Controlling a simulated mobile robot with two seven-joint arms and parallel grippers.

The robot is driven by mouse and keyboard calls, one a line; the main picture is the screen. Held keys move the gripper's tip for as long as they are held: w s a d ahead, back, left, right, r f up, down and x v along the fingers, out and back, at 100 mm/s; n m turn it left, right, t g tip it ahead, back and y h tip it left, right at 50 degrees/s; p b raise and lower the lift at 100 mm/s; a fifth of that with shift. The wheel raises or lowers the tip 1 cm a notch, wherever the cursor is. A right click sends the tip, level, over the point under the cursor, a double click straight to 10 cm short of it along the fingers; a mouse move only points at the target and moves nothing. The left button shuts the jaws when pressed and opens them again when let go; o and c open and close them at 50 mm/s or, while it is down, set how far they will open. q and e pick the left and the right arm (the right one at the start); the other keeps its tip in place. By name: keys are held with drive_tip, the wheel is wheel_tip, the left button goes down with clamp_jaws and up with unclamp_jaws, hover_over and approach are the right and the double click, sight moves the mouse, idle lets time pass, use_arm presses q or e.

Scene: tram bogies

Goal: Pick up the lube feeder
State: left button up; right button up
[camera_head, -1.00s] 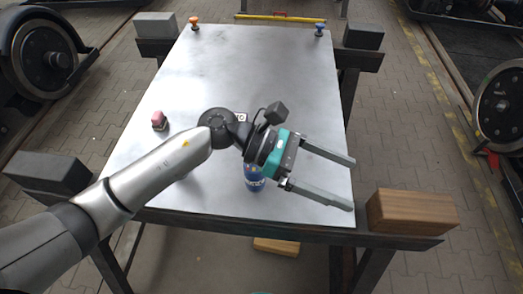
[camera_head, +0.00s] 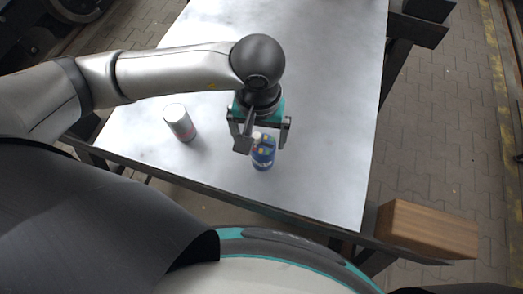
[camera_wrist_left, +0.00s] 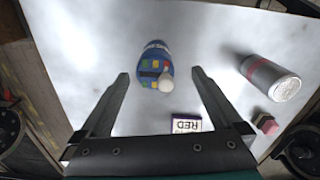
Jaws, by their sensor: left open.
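The lube feeder, a blue bottle-like body with coloured patches and a pale nozzle (camera_head: 264,157), stands near the front edge of the metal table. It also shows in the left wrist view (camera_wrist_left: 155,62), just beyond the fingertips and between their lines. My left gripper (camera_head: 263,145) is open, pointing down over the feeder, with its fingers apart and nothing held; the fingers also frame the lower part of the left wrist view (camera_wrist_left: 160,74). In the head view, the gripper hides part of the feeder's top. My right gripper is not in view.
A silver can with a red band (camera_head: 180,122) stands left of the feeder. In the wrist view, a small box marked RED (camera_wrist_left: 187,123) and a pink-and-dark block (camera_wrist_left: 264,121) lie on the table (camera_head: 325,80). A wooden block (camera_head: 428,230) sits off the right edge.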

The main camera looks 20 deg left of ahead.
sight(261, 152)
use_arm(q)
drive_tip(key=f, duration=0.8)
drive_tip(key=shift+w+d+f, duration=0.15)
drive_tip(key=shift+w+f, duration=0.05)
drive_tip(key=shift+f, duration=0.05)
drive_tip(key=shift+c, duration=0.4)
drive_tip(key=c, duration=1.4)
